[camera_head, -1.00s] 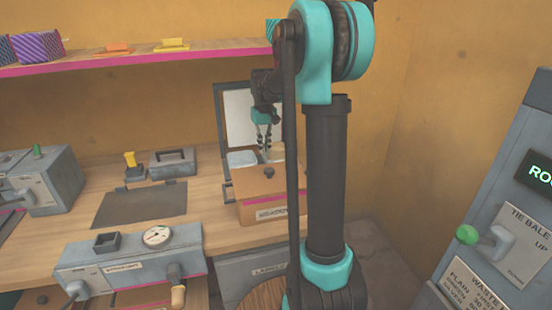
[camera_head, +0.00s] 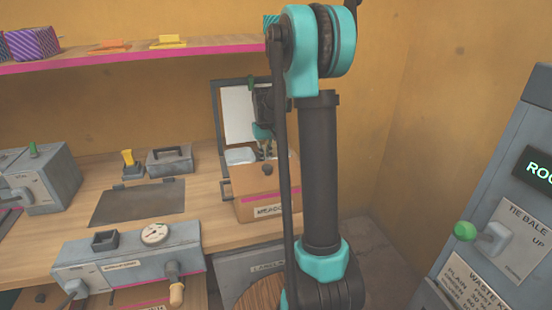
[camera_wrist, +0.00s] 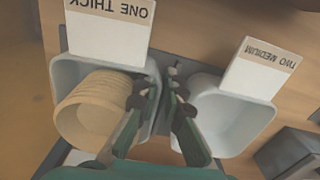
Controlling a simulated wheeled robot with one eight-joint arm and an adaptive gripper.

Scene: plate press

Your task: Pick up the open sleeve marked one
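In the wrist view, a white open sleeve (camera_wrist: 68,72) has a card above it reading ONE THICK (camera_wrist: 110,18), upside down. A stack of tan round discs (camera_wrist: 92,108) lies in it. My gripper (camera_wrist: 160,92) has its two dark green fingers spaced apart, pointing down near the sleeve's right wall. The left finger overlaps the sleeve's inside beside the discs; the right finger is by the gap between the two sleeves. Contact with the wall cannot be told. In the head view my gripper (camera_head: 265,148) is low behind an orange box, its tips partly hidden.
A second white sleeve (camera_wrist: 235,118), card reading TWO MEDIUM (camera_wrist: 262,66), stands close on the right and looks empty. The orange box (camera_head: 262,185) with a dark knob stands in front. A grey block (camera_wrist: 290,155) lies at the lower right. A grey-framed white panel (camera_head: 238,112) stands behind.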

